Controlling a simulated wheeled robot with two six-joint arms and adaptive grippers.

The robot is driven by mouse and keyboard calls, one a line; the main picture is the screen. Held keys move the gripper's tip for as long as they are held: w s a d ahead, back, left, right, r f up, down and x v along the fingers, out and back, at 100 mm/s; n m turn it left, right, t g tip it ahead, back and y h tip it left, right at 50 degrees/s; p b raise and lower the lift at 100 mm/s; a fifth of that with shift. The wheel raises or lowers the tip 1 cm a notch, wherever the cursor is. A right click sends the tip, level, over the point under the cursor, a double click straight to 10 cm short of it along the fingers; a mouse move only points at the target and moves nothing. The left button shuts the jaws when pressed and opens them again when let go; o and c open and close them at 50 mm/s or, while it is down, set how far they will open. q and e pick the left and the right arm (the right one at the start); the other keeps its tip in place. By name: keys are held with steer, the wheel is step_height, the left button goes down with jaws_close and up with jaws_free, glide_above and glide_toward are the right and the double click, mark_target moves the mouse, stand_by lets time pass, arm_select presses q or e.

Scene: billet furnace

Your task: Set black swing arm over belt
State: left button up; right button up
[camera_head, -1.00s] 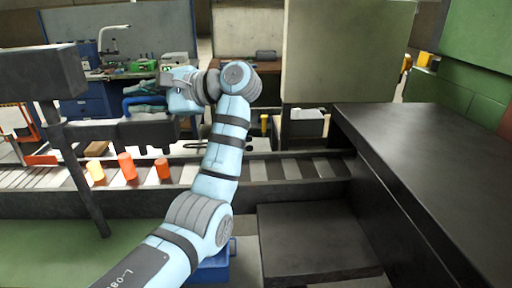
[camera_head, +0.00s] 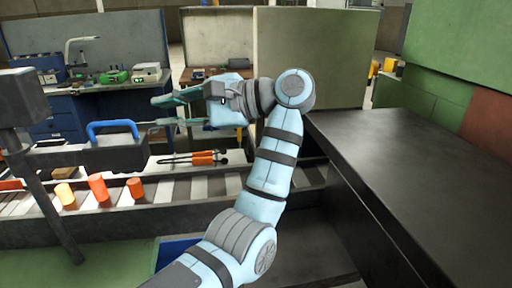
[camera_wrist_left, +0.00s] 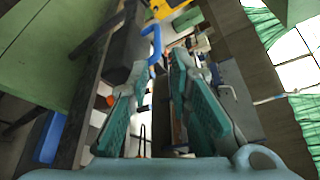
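The black swing arm (camera_head: 70,157) extends from a dark post (camera_head: 48,200) at the left of the head view. A blue handle (camera_head: 112,128) stands on its right end; it also shows in the left wrist view (camera_wrist_left: 155,42). In the head view the arm overlaps the belt's (camera_head: 170,190) far side; its height above it is hard to tell. My left gripper (camera_head: 160,110) is open and empty, its teal fingers pointing left, just right of and slightly above the handle. In the wrist view the handle lies beyond the fingertips. My right gripper is not in view.
Several glowing orange billets (camera_head: 98,187) stand on the belt. A black counter (camera_head: 420,160) fills the right side. A blue workbench (camera_head: 110,103) with tools stands behind, and a pale panel (camera_head: 310,60) stands behind my left arm.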

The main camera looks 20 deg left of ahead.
arm_select(q)
steer(key=w+a+f+m+t+y, duration=0.2)
steer(key=w+m+t+y, duration=0.65)
steer(key=m, duration=0.75)
steer(key=w+d+f+m+t+h, duration=0.2)
steer(key=d+f+m+t+h, duration=0.2)
steer(key=m, duration=1)
steer(key=w+d+f+m+t+h, duration=0.2)
steer(key=d+f+m+t+h, duration=0.3)
steer(key=m+t+h, duration=0.8)
step_height(320, 180, down, 4)
steer(key=shift+w+r+m+t+b, duration=0.15)
steer(key=shift+m+t+b, duration=0.35)
steer(key=shift+m, duration=0.6)
